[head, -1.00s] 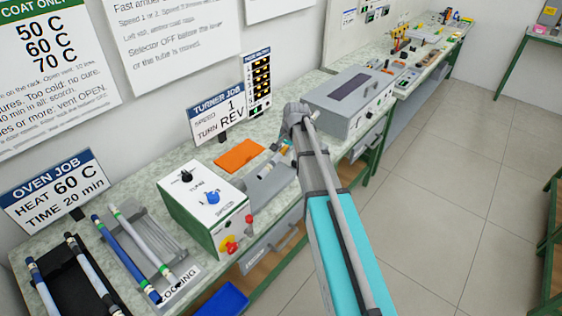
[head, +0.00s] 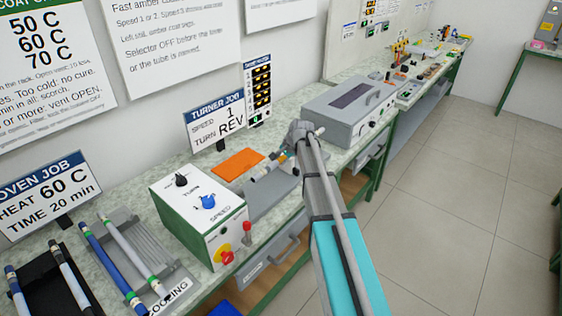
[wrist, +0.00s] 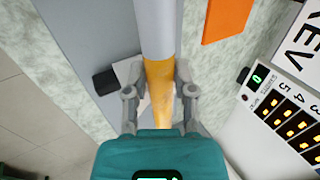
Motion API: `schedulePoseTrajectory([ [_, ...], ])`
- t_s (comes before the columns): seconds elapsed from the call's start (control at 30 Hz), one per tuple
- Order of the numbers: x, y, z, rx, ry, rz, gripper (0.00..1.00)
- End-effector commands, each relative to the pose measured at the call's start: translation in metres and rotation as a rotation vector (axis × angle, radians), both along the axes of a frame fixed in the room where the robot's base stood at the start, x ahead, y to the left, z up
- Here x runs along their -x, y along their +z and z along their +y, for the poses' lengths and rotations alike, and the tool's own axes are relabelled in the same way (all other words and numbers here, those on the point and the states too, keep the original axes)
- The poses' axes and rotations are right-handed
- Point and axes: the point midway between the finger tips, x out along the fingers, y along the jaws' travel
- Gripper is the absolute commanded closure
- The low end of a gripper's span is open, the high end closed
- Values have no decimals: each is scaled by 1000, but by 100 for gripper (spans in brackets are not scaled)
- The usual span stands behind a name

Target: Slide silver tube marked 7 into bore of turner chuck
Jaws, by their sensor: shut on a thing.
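The held tube is silver with an amber band; in the wrist view its silver part (wrist: 155,30) runs up out of the frame. My gripper (wrist: 158,75) is shut on it at the amber band. In the head view my gripper (head: 292,150) is over the turner's grey bed (head: 270,197), and the tube shows only as a small, partly covered piece. No number 7 can be read. The turner (head: 197,212) is a white and green box with a black and a blue knob. Its chuck and bore cannot be made out, so the tube's relation to the bore is unclear.
An orange mat (head: 238,164) lies behind the bed. The turner job sign (head: 215,122) reads speed 1, turn REV. A grey oven-like box (head: 350,108) stands to the right. A cooling rack (head: 155,245) with blue and silver tubes is at the left.

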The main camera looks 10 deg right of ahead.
Motion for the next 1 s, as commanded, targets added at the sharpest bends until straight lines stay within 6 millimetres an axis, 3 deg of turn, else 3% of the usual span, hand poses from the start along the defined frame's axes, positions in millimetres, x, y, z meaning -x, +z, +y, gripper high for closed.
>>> schedulePoseTrajectory([
  [0.43,2,-1,0,-12,-3,-23,100],
  [1.0,21,0,27,-10,-1,-21,100],
])
